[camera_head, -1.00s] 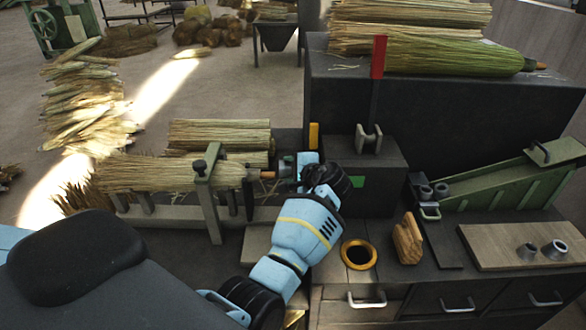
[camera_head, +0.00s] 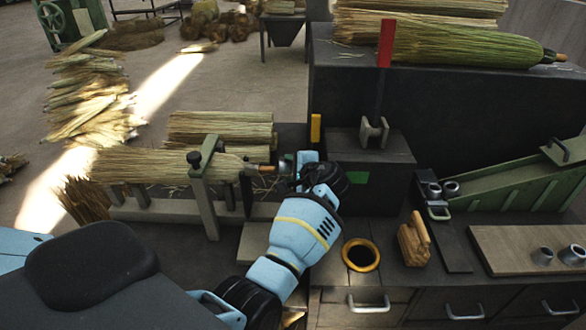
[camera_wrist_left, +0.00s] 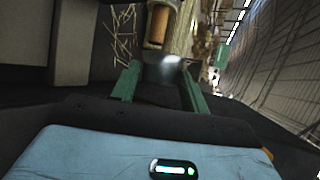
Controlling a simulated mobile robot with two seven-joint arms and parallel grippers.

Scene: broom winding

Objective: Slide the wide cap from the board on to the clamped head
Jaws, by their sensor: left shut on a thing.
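The clamped head (camera_head: 150,164) is a pale straw bundle lying level in a grey and green clamp (camera_head: 206,180). Its short brown stub (camera_head: 266,168) points right, towards my left gripper (camera_head: 287,165). The left gripper is shut on a grey metal cap, largely hidden by the fingers in the head view. In the left wrist view, the cap (camera_wrist_left: 166,73) sits between the green fingers (camera_wrist_left: 158,86), close in front of the brown stub (camera_wrist_left: 158,25). I cannot tell whether cap and stub touch. My right gripper is out of view.
A dark box with a metal bracket (camera_head: 374,132) stands just right of the gripper. An orange-rimmed hole (camera_head: 361,255) and a wooden block (camera_head: 413,240) are on the bench in front. More straw (camera_head: 220,128) lies behind the clamped head. A green sloped fixture (camera_head: 515,180) stands at right.

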